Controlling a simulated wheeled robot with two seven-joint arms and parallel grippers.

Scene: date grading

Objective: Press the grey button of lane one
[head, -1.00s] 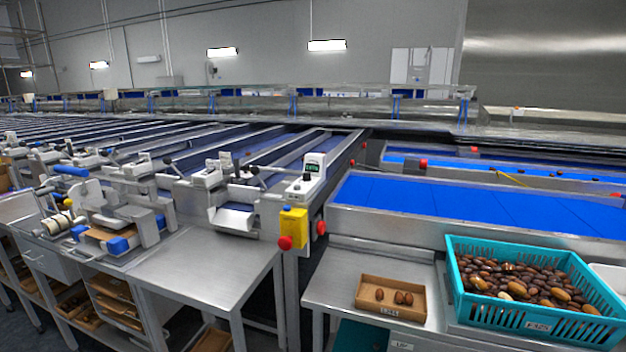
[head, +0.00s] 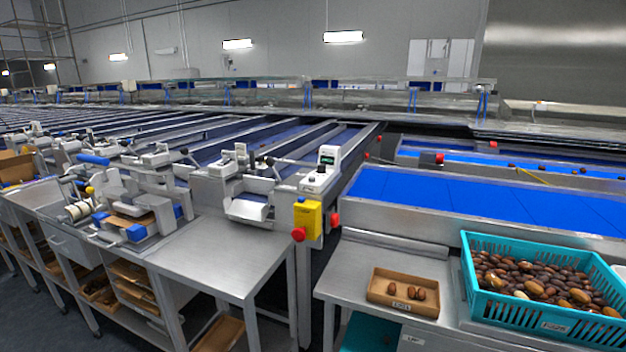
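A white control box with a small dark display (head: 327,158) stands on the end of the lane nearest the middle of the head view. Below its display is a small light panel (head: 316,180) with tiny dark marks, too small to tell which is a grey button. A yellow box (head: 308,220) with a red knob (head: 298,234) hangs under it at the lane's end. No lane number can be read. Neither of my grippers is in view.
A steel table (head: 215,262) stands in front of the lanes at left. A steel bench on the right holds a shallow brown box (head: 376,299) with a few dates and a teal crate (head: 503,307) full of dates. A blue belt (head: 440,197) runs behind. A narrow gap separates the tables.

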